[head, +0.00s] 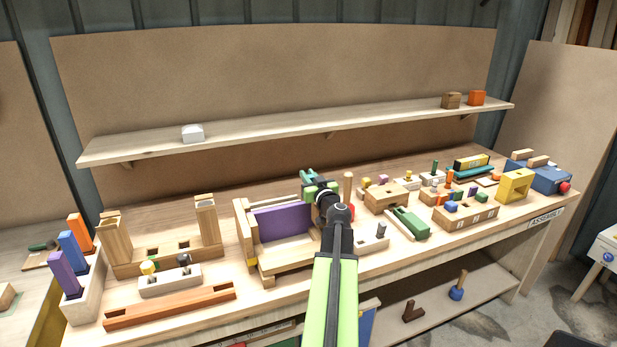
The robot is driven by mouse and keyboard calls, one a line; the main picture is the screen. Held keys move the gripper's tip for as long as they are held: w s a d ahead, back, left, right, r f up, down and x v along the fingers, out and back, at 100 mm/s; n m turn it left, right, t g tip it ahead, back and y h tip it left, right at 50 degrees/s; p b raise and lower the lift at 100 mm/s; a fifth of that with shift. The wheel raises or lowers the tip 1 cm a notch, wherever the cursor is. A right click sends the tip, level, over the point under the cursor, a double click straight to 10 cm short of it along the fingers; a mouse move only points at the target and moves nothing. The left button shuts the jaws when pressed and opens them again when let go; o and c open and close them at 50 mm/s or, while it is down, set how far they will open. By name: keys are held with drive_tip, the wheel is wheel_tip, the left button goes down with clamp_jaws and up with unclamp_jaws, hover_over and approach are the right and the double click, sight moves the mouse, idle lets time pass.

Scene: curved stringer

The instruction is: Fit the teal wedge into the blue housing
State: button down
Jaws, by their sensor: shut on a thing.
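My gripper (321,190) is at the middle of the bench, above the right end of a wooden frame with a purple panel. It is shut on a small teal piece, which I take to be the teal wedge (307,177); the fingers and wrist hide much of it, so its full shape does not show. A blue box-like body (552,180) with a red knob stands at the far right end of the bench and looks like the blue housing. It is well apart from my gripper. Wooden blocks lie on it, and any opening in it cannot be made out.
The purple panel (283,221) stands just left of my gripper, and a wooden peg (348,188) stands just right. A yellow hollow block (513,186) is beside the blue body. Several small fixtures crowd the bench between. A shelf (290,129) runs above the back.

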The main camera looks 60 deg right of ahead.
drive_tip(key=shift+f+b, duration=0.4)
drive_tip(key=shift+f, duration=0.1)
drive_tip(key=c, duration=1.3)
unclamp_jaws()
drive_tip(key=shift+o, duration=0.2)
